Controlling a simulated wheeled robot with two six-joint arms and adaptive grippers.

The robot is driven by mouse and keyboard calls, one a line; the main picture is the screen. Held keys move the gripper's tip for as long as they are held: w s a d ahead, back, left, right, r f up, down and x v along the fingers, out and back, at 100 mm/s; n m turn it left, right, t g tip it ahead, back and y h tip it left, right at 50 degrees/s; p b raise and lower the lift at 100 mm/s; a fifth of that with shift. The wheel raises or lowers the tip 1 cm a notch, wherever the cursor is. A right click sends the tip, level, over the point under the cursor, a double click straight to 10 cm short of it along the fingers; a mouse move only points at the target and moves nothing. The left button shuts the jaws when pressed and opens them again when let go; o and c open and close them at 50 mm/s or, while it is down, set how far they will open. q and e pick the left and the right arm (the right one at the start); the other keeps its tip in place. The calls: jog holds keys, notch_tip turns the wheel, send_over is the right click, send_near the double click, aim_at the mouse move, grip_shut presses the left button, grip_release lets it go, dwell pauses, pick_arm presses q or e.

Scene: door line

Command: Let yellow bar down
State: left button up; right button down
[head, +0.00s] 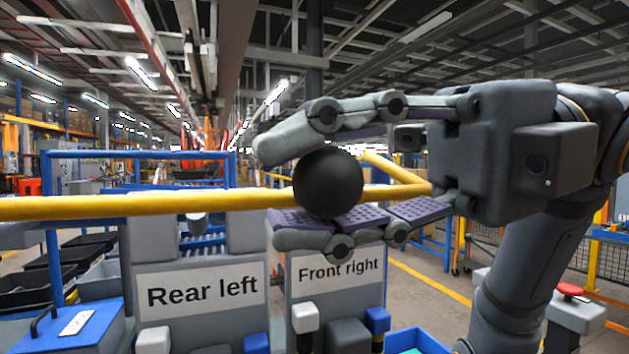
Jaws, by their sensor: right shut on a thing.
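The yellow bar (130,206) runs roughly level across the left and middle of the head view. It carries a black ball-shaped knob (328,184) near its right part. My right gripper (266,190) comes in from the right, with one finger above the knob and one below, and is shut on the knob. The bar's right part, behind the gripper, is partly hidden by the fingers. My left gripper is not in view.
Behind the bar stand two grey panels labelled "Rear left" (202,291) and "Front right" (338,269). A blue box with a black handle (68,328) is at lower left. A red-topped button (570,290) is at lower right. Open floor shows right of the panels.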

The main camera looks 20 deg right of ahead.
jog(key=shift+f, duration=0.1)
jog(key=c, duration=1.3)
grip_release()
jog(key=shift+d, duration=0.1)
jog(key=o, duration=0.4)
jog(key=shift+d, duration=0.2)
jog(key=shift+c, duration=0.2)
jog(key=shift+a, duration=0.15)
jog(key=shift+w+d, duration=0.15)
jog(key=shift+d, duration=0.55)
jog(key=d+r, duration=0.2)
jog(key=d, duration=0.8)
jog(key=shift+s+d, duration=0.25)
